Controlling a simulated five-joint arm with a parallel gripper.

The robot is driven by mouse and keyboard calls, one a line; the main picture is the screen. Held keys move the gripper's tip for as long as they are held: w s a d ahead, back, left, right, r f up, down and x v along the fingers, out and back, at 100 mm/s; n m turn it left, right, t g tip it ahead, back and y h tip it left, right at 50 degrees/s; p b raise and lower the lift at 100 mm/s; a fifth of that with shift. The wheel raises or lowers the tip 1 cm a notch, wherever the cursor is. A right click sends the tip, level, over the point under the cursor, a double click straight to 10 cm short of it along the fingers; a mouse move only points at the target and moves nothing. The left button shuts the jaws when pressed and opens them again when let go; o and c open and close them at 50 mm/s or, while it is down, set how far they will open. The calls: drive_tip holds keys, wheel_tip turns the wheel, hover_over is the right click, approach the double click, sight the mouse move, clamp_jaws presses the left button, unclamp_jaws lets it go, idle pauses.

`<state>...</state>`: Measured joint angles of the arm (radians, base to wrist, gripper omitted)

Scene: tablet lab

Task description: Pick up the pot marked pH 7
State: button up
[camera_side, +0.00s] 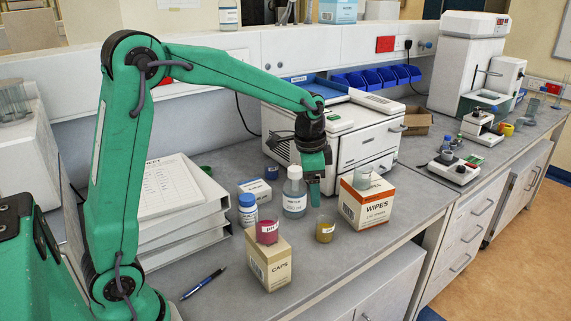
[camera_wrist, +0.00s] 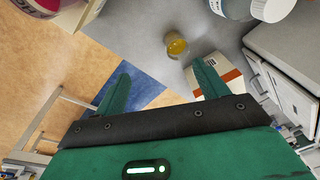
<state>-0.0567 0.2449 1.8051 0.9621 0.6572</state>
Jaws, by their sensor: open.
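Small pots stand on the bench. One with a yellow filling (camera_side: 325,229) stands on the grey bench between the two cardboard boxes; it also shows in the wrist view (camera_wrist: 177,46). One with a dark pink filling (camera_side: 267,232) stands on the CAPS box, and its label starts with "pH"; part of it shows at the wrist view's top left (camera_wrist: 42,6). A pale pot (camera_side: 362,177) stands on the WIPES box. I cannot read which is marked pH 7. My gripper (camera_side: 315,190) is open and empty, above and behind the yellow pot; the wrist view shows both fingers apart (camera_wrist: 162,78).
The CAPS box (camera_side: 269,265) and WIPES box (camera_side: 366,207) flank the yellow pot. A clear bottle (camera_side: 294,199) and a white bottle with a blue cap (camera_side: 247,212) stand close behind. A pen (camera_side: 203,284) lies at the front left. Bare bench lies in front of the yellow pot.

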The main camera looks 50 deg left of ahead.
sight(325, 229)
drive_tip(key=shift+w+a+f+m+g, duration=0.35)
drive_tip(key=shift+w+f, duration=0.7)
drive_tip(key=shift+f, duration=0.95)
drive_tip(key=shift+w+a+f+m+g, duration=0.1)
drive_tip(key=shift+w+f+m, duration=0.4)
drive_tip(key=shift+w+f, duration=1.05)
drive_tip(key=shift+w+a+f+m+g, duration=0.25)
drive_tip(key=shift+w+f+m, duration=0.25)
drive_tip(key=shift+f, duration=1.95)
drive_tip(key=shift+w+f, duration=0.1)
drive_tip(key=shift+f, duration=2.5)
drive_tip(key=c, duration=1.1)
